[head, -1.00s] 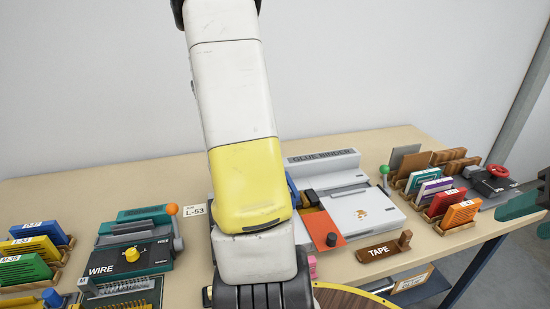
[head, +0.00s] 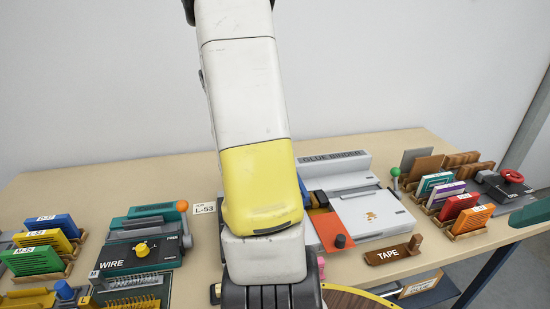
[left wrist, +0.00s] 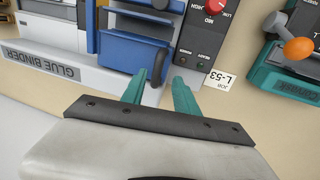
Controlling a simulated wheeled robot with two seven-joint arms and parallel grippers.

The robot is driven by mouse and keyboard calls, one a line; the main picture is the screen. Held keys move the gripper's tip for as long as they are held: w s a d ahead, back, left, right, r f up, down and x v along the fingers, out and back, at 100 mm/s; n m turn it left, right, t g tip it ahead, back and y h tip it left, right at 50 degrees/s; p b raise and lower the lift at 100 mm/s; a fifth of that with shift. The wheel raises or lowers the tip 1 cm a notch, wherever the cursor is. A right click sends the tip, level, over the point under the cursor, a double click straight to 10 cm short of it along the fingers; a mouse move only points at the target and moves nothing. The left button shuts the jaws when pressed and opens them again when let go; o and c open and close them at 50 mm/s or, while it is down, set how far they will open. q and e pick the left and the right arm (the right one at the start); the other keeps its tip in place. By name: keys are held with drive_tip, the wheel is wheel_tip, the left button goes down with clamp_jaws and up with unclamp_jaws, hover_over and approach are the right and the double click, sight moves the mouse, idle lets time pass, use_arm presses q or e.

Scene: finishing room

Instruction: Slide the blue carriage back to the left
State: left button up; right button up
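The blue carriage (left wrist: 133,50) sits on the grey glue binder (left wrist: 35,62) in the left wrist view. In the head view only a sliver of the blue carriage (head: 304,192) shows beside my left arm. The left fingers are hidden behind the arm in the head view. A teal part of my right gripper (head: 531,213) shows at the right edge, mostly cut off.
A red-and-black control box (left wrist: 200,30) and the L-53 job card (left wrist: 219,79) are beside the fingers. The wire machine (head: 140,247) is left on the table. An orange sheet (head: 338,222), TAPE block (head: 394,251) and racks of coloured blocks (head: 460,207) are right.

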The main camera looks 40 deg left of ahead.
use_arm(q)
drive_tip(key=r, duration=0.3)
drive_tip(key=s+r, duration=0.1)
drive_tip(key=r, duration=0.1)
drive_tip(key=shift+a+r, duration=0.25)
drive_tip(key=shift+a, duration=0.15)
